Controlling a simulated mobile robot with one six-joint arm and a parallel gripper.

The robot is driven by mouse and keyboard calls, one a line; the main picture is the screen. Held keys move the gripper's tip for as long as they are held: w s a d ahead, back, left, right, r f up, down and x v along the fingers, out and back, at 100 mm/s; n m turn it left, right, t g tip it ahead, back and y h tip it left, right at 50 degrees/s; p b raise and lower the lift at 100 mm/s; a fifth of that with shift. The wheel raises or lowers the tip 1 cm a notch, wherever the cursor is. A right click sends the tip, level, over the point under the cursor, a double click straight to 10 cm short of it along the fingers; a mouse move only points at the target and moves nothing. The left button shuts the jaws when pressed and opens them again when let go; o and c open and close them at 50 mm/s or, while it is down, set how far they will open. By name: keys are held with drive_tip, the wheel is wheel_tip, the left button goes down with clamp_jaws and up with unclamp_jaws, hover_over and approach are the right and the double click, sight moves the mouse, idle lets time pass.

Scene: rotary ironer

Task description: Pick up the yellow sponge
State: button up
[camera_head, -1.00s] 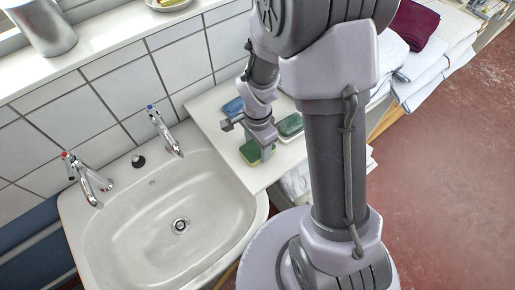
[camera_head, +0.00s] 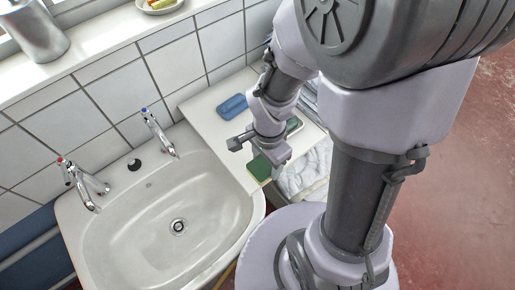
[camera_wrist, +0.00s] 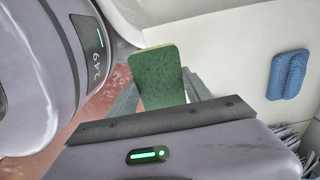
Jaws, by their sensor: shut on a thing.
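The yellow sponge (camera_head: 259,168) has a green scouring face and a thin yellow edge. My gripper (camera_head: 262,158) is shut on it, near the front edge of the white counter. In the wrist view the sponge (camera_wrist: 158,76) stands up between the grey fingers of my gripper (camera_wrist: 160,95), its green face towards the camera. It looks raised off the counter, but the gap below it is hard to judge.
A blue sponge (camera_head: 232,106) lies on the white counter (camera_head: 208,118); it also shows in the wrist view (camera_wrist: 287,74). A dark green thing (camera_head: 293,124) is partly hidden behind my arm. The sink (camera_head: 165,215) with two taps is at left. Folded white cloth (camera_head: 305,172) lies below the counter.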

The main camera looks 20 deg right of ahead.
drive_tip(key=s+b, duration=0.7)
drive_tip(key=b, duration=0.2)
drive_tip(key=shift+s+d, duration=0.15)
drive_tip(key=shift+d, duration=0.15)
